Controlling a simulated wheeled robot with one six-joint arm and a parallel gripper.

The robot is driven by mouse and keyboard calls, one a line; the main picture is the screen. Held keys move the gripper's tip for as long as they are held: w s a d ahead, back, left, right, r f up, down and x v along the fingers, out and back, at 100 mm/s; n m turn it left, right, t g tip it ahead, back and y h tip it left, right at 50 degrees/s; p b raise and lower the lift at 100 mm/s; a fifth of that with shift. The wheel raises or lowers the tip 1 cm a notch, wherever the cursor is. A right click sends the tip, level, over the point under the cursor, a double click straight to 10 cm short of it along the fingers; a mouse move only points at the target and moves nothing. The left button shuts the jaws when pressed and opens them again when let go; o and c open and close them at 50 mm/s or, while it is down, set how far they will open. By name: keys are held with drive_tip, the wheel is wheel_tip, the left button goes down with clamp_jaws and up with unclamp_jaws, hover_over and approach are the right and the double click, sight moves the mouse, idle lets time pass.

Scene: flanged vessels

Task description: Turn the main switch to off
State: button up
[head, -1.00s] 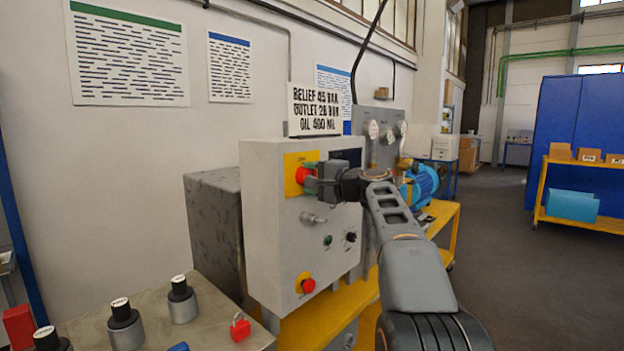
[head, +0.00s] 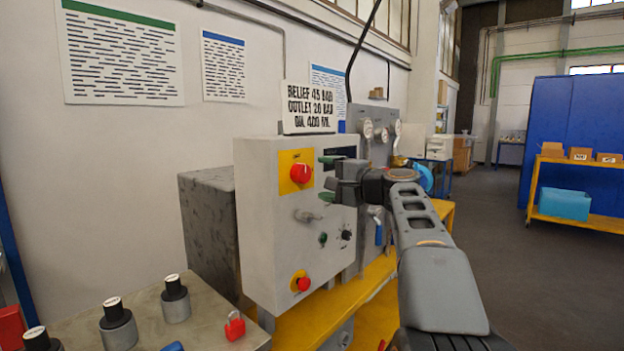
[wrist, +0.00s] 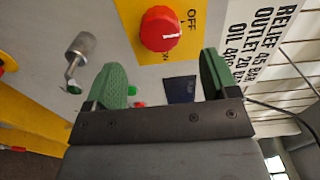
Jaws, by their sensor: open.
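The main switch is a round red knob (head: 300,173) on a yellow plate (head: 286,186), high on the front of a grey control box (head: 262,230). In the wrist view the red knob (wrist: 160,29) has a small white mark. The yellow plate (wrist: 125,12) reads OFF to the knob's right, and other lettering is partly hidden below it. I cannot tell surely which position the white mark points to. My gripper (head: 327,179) is open and empty, with green finger pads, just right of the knob and apart from it. In the wrist view my gripper (wrist: 162,76) has the knob beyond its fingertips.
Below the knob are a silver key-like fitting (head: 308,215), a green button (head: 323,239), a black dial (head: 346,235) and a red button on yellow (head: 303,284). A bench (head: 215,318) at lower left holds dark-capped cylinders and a red padlock (head: 234,325).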

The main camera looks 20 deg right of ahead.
drive_tip(key=v, duration=0.7)
idle(0.5)
drive_tip(key=s+a+f+n+g+h+p, duration=0.1)
drive_tip(key=s+a+f+n+g+p, duration=0.2)
drive_tip(key=a+p, duration=0.35)
drive_tip(key=s+a+f+n+g+h+p, duration=0.1)
drive_tip(key=s+a+f+n+g+p, duration=0.1)
drive_tip(key=a+f+g+p, duration=0.5)
drive_tip(key=s+a+f+n+g+h+p, duration=0.1)
drive_tip(key=s+a+f+n+h+p, duration=0.1)
drive_tip(key=s, duration=0.4)
drive_tip(key=s+a+f+n+g+h+p, duration=0.1)
drive_tip(key=s+a+f+n+h+p, duration=0.1)
drive_tip(key=s+f+n+h+p, duration=0.1)
drive_tip(key=s+f+n+p, duration=0.1)
drive_tip(key=s+n, duration=0.1)
drive_tip(key=s, duration=0.1)
drive_tip(key=shift+s+a+n+g+p, duration=0.15)
drive_tip(key=shift+a+n+g+p, duration=0.2)
drive_tip(key=shift+a+n+g, duration=0.05)
